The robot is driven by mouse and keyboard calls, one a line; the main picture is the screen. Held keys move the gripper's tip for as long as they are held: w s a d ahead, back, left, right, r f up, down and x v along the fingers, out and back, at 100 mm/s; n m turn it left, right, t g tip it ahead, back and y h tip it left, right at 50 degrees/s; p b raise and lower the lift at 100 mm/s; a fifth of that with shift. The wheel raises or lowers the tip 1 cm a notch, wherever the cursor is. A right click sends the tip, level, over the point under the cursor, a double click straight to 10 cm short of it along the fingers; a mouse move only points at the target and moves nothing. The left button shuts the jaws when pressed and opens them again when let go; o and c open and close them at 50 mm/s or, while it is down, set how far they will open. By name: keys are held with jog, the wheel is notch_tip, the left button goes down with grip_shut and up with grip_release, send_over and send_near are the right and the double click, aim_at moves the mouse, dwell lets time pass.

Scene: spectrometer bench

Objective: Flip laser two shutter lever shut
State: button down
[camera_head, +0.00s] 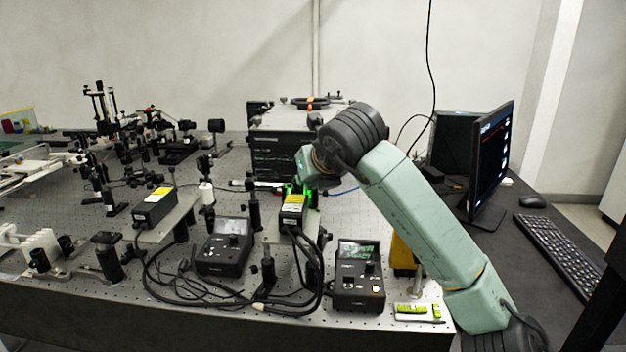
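Two black laser boxes with yellow labels stand on the bench: one on a grey plate at the left (155,207), one nearer the middle (291,212). I cannot tell from the labels which is laser two. No shutter lever can be made out. My arm reaches from the lower right, and its wrist bends down just behind the middle laser box. My gripper (299,187) is there, small and partly hidden, amid a bright green glow at that laser's far end. I cannot see whether its fingers are open or touching anything.
Two black controllers stand in front, at left (225,252) and right (359,280), with loose black cables (205,297) between. Posts and optics crowd the bench's left. A large black instrument (300,140) stands behind my wrist. A monitor (490,165) and keyboard (558,255) are at right.

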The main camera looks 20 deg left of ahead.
jog(key=shift+a, duration=0.1)
dwell(0.5)
jog(key=c, duration=1.6)
grip_release()
jog(key=shift+r, duration=0.1)
jog(key=v, duration=1.2)
jog(key=shift+a, duration=0.15)
jog(key=shift+s, duration=0.1)
